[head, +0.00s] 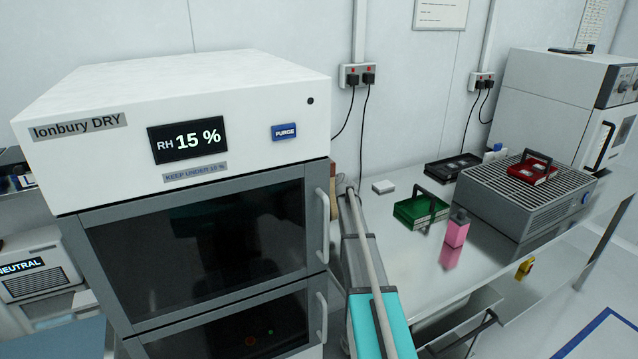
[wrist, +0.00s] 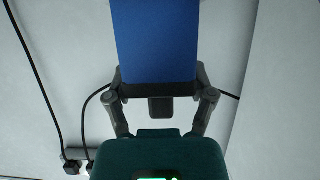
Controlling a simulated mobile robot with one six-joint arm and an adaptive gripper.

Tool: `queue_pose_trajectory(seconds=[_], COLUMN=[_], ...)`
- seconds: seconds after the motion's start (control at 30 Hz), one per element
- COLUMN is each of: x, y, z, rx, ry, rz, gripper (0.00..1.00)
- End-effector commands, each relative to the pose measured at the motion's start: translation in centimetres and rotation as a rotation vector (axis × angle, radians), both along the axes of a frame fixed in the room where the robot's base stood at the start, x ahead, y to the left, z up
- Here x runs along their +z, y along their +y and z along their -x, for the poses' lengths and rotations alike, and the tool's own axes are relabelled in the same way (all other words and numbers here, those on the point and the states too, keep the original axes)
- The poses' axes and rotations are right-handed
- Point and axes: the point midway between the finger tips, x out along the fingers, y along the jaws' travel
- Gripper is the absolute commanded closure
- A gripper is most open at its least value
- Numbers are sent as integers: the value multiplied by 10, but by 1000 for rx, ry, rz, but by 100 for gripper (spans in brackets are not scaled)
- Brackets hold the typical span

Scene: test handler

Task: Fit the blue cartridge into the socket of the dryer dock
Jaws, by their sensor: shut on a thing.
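The blue cartridge (wrist: 155,40) fills the upper middle of the wrist view, with a dark band along its near end. My gripper (wrist: 159,84) is shut on that near end, one grey finger at each side. The cartridge's far end runs out of the top of the picture. In the head view I make out neither the cartridge nor my gripper. A white dry cabinet (head: 180,85) labelled "Ionbury DRY" stands at the left there, its display reading RH 15 %. I cannot make out a dock socket in either view.
To the right, a bench (head: 400,262) carries a green case (head: 410,211), a pink bottle (head: 455,232), a black tray (head: 453,167) and a grey grilled unit (head: 520,205) with a red case (head: 525,172) on it. Sockets with hanging cables (head: 357,77) are on the wall behind.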

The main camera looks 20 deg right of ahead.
Motion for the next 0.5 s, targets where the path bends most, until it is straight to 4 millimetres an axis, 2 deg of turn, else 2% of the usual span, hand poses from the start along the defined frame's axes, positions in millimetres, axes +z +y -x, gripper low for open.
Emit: queue_pose_trajectory(seconds=[0.5], x=[-10], y=[0], z=[0], rx=[0], ry=[0], rz=[0], gripper=[88])
